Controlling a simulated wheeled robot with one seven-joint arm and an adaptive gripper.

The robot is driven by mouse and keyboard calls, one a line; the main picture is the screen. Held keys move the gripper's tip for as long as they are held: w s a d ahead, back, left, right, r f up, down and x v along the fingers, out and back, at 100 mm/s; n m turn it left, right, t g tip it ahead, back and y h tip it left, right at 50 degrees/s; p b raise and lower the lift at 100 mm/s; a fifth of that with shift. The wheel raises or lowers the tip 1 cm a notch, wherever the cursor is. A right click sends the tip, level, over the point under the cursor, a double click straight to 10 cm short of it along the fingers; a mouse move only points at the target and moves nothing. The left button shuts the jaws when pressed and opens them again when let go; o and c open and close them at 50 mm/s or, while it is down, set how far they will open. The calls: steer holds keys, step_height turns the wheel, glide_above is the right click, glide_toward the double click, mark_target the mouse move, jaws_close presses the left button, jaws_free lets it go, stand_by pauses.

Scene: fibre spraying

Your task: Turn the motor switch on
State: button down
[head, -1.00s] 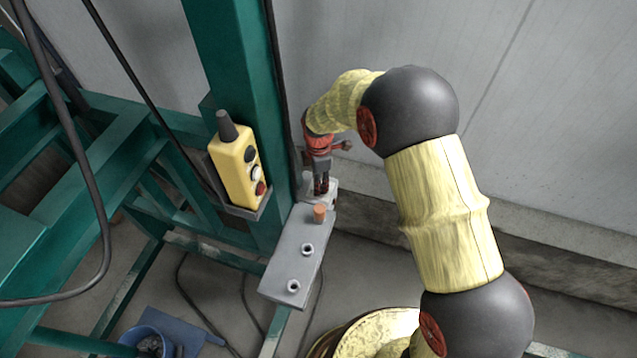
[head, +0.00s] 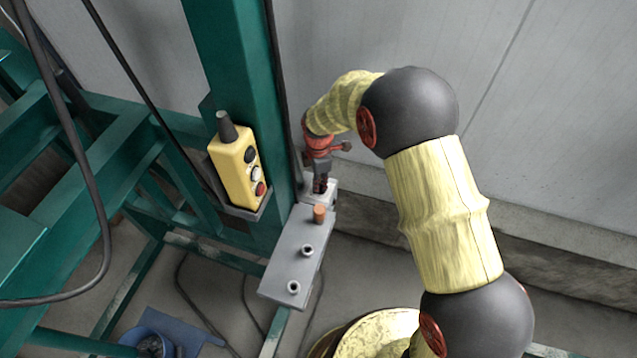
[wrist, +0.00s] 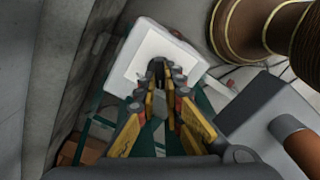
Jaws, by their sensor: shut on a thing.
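The motor switch is a white box with a pale square face (wrist: 143,52), ahead of my gripper in the wrist view. My gripper (wrist: 160,76) is over this face, its fingers closed together on the small dark switch knob, which the fingertips mostly hide. In the head view my gripper (head: 320,186) points down at the far end of the grey metal box, beside the green post. The switch is largely hidden there behind the gripper.
The grey box (head: 298,255) carries an orange-brown knob (head: 319,213) close to my gripper. A yellow push-button pendant (head: 236,172) hangs on the green post (head: 236,80). A brass-coloured round vessel (head: 385,330) stands below. The wall lies behind my arm.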

steer(key=shift+m, duration=0.3)
steer(key=m, duration=0.2)
steer(key=m+p, duration=0.1)
steer(key=m, duration=0.3)
steer(key=shift+w+p, duration=0.25)
steer(key=shift+p, duration=0.05)
steer(key=m, duration=0.3)
steer(key=shift+m, duration=0.3)
steer(key=shift+w+d+m+p, duration=0.15)
steer(key=shift+m+p, duration=0.3)
steer(key=shift+m, duration=1.35)
steer(key=c, duration=1.9)
jaws_free()
